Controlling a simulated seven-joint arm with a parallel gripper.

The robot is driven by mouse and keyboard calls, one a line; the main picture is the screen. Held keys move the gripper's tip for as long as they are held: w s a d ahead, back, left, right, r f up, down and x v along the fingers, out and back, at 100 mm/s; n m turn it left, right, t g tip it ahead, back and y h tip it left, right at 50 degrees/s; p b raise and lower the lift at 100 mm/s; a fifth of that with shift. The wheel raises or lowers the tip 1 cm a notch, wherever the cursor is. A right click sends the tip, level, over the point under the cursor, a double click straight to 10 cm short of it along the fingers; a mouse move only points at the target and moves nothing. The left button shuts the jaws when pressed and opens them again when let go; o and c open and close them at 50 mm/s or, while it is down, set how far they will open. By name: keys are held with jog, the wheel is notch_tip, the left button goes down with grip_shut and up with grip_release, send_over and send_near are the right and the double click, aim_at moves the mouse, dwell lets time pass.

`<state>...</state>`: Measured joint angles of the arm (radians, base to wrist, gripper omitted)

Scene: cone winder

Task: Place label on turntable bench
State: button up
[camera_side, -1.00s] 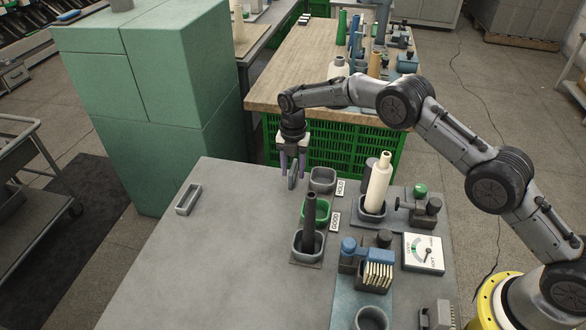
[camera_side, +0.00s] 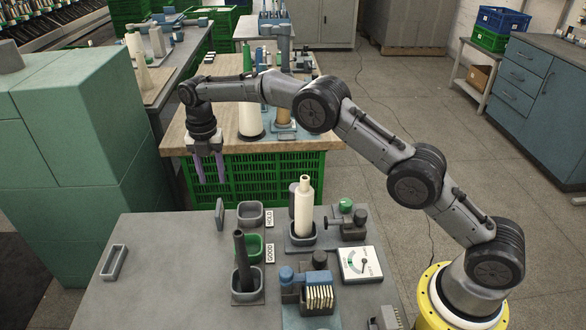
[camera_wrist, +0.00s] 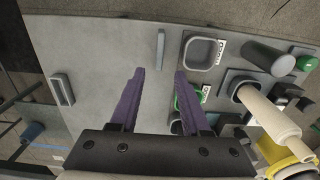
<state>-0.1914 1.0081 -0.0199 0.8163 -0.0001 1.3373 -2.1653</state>
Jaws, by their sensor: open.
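My gripper (camera_side: 210,172) hangs above the far edge of the grey bench (camera_side: 150,280), fingers pointing down. Its two purple fingers (camera_wrist: 160,72) are apart, with nothing between the tips. A thin grey plate (camera_side: 220,215) stands on edge on the bench, left of the grey HOLD cup (camera_side: 250,215). In the wrist view the plate (camera_wrist: 161,48) appears as a narrow strip just beyond the fingertips, apart from them. Several cream cards (camera_side: 318,297) stand in a holder near the front. I cannot tell which of these is the label.
A green GOOD cup (camera_side: 249,244) and a dark upright spindle (camera_side: 241,250) stand in front of the HOLD cup. A cream cone (camera_side: 304,205), a dial gauge (camera_side: 361,264) and a small tray (camera_side: 113,262) share the bench. The bench's left part is mostly clear.

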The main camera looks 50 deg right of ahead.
jog(key=s+d+r+m+t, duration=0.1)
jog(key=s+d+r+m, duration=0.4)
jog(key=s+r, duration=0.45)
jog(key=s+d+r+m+t, duration=0.2)
jog(key=s+d+r+m, duration=0.1)
jog(key=s+r+m, duration=0.65)
jog(key=s+d+f+m+t, duration=0.1)
jog(key=s+m, duration=0.5)
jog(key=s, duration=0.6)
jog(key=s+d+f+m+t, duration=0.1)
jog(key=s+m, duration=0.5)
jog(key=s, duration=0.7)
jog(key=shift+d+f+t, duration=0.3)
jog(key=shift+d+f, duration=0.45)
jog(key=shift+d, duration=0.1)
jog(key=shift+m, duration=0.25)
